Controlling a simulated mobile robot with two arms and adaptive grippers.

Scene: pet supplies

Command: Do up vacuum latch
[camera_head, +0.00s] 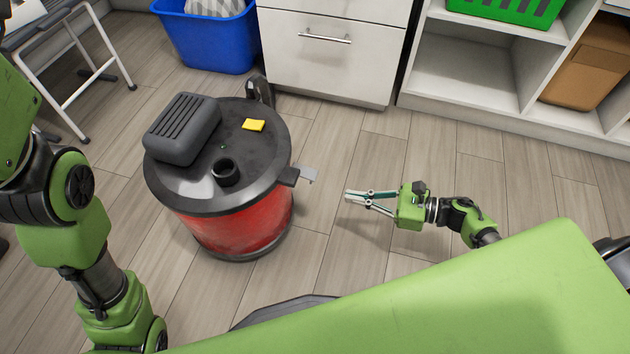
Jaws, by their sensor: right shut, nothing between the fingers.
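The vacuum (236,222) stands upright on the floor left of centre, a red drum under a dark grey lid (240,150). A latch (304,175) sticks out from the lid's right edge, with a dark base and a light grey tab that points outward to the right. Another dark latch or clip (260,92) shows at the back of the lid. My right gripper (347,197) is shut and empty, a short way right of the latch and apart from it, its fingers pointing left toward it. My left arm is at the left edge; its gripper is out of the picture.
A white drawer cabinet (335,55) and a blue bin (207,40) stand behind the vacuum. White shelves (465,80) with a green basket (510,8) and a brown box (588,65) are at the right. A metal-legged stand (70,95) is at the upper left. Floor around my right gripper is clear.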

